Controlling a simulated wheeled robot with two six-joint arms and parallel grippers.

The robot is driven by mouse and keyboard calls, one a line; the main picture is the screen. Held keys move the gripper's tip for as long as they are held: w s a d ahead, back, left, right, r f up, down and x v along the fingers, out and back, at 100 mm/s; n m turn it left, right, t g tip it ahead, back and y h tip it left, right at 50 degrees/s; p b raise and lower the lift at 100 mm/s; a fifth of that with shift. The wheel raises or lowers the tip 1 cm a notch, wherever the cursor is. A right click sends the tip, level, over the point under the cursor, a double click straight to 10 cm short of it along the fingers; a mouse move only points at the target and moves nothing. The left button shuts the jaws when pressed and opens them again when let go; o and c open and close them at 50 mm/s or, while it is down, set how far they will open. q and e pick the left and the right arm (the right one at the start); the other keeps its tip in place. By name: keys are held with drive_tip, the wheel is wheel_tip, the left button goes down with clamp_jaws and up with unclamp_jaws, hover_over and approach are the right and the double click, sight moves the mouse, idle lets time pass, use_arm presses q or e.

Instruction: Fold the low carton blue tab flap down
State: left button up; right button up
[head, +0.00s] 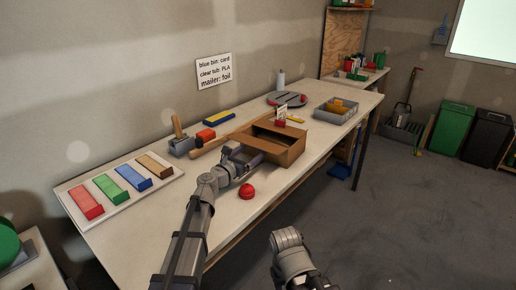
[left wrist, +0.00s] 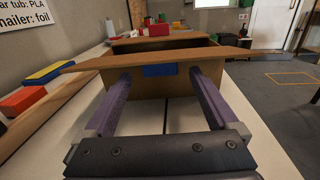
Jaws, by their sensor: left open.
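The low carton (head: 287,150) is brown cardboard and stands on the workbench with its top open. In the left wrist view, a wide flap (left wrist: 100,62) sticks out along its near edge toward me. The blue tab (left wrist: 158,70) shows just below that flap's edge, in front of the carton's near wall. My left gripper (head: 247,157) is at the carton's near left side. Its purple fingers (left wrist: 160,78) are open, one on each side of the blue tab, with nothing between them; contact with the carton cannot be told. My right gripper is not seen; only part of that arm shows.
A red dome-shaped button (head: 247,191) is on the bench near the left gripper. A board with coloured strips (head: 121,187) lies left. A red block (head: 205,135), a blue-yellow block (head: 219,118) and a grey bin (head: 336,110) stand around the carton. The front bench surface is mostly clear.

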use_arm(q)
drive_tip(key=x, duration=0.4)
drive_tip(key=shift+w+d, duration=0.1)
drive_tip(key=shift+w, duration=0.2)
clamp_jaws()
idle(0.5)
